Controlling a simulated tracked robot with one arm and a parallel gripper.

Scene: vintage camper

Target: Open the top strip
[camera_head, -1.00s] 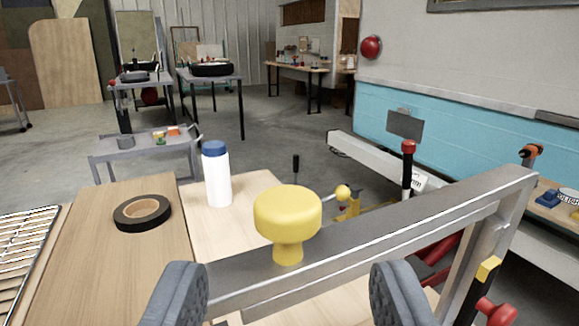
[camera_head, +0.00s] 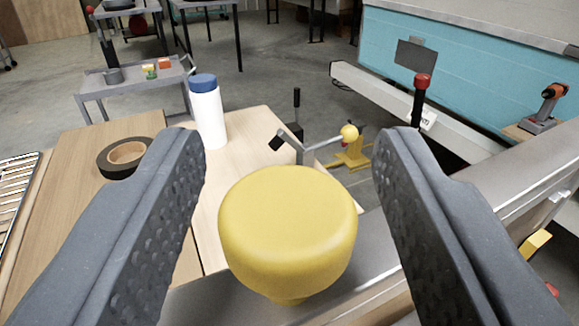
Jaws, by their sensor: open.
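The top strip (camera_head: 375,240) is a grey metal bar that runs from the lower middle up to the right. A large yellow knob (camera_head: 288,225) stands on it, close in front of the camera. My gripper (camera_head: 290,145) is open, with one dark grey finger on each side of the knob and visible gaps between. The fingertips reach past the knob in the picture. The knob's stem and part of the strip are hidden under the knob and the fingers.
A white bottle with a blue cap (camera_head: 208,115) and a roll of black tape (camera_head: 125,158) stand on the wooden bench (camera_head: 75,215) to the left. A lever with a yellow ball (camera_head: 349,132) is beyond the knob. The blue and white camper (camera_head: 490,85) is at the right.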

